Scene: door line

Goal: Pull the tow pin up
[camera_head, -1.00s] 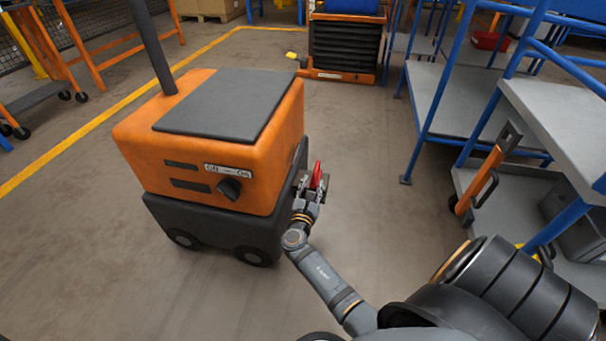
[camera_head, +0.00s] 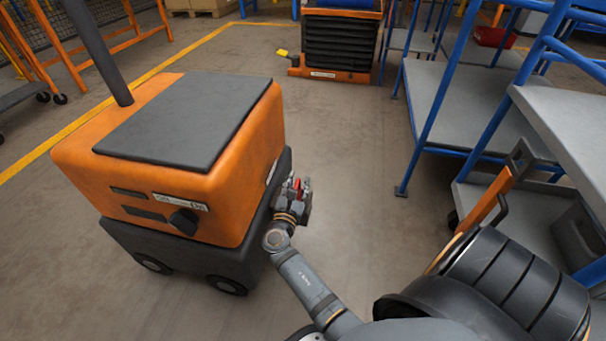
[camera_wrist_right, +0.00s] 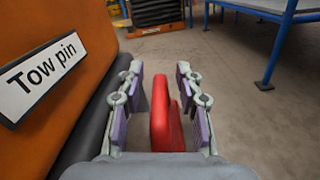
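The tow pin's red handle (camera_wrist_right: 166,118) stands between the two fingers of my right gripper (camera_wrist_right: 160,88) in the right wrist view. A gap shows between the left pad and the handle; the right pad is close to it, and I cannot tell if it touches. The gripper is open around the handle. In the head view, a little red of the tow pin (camera_head: 304,188) shows at my right gripper (camera_head: 296,186), beside the orange tug (camera_head: 230,190). A white "Tow pin" label (camera_wrist_right: 42,78) is on the tug's side. The pin's lower part is hidden. My left gripper is not in view.
Blue-framed grey shelving (camera_head: 470,105) and a cart (camera_head: 520,215) stand on the right. A black and orange unit (camera_head: 342,45) stands at the back. A yellow floor line (camera_head: 165,62) runs behind the tug. The floor between tug and shelving is clear.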

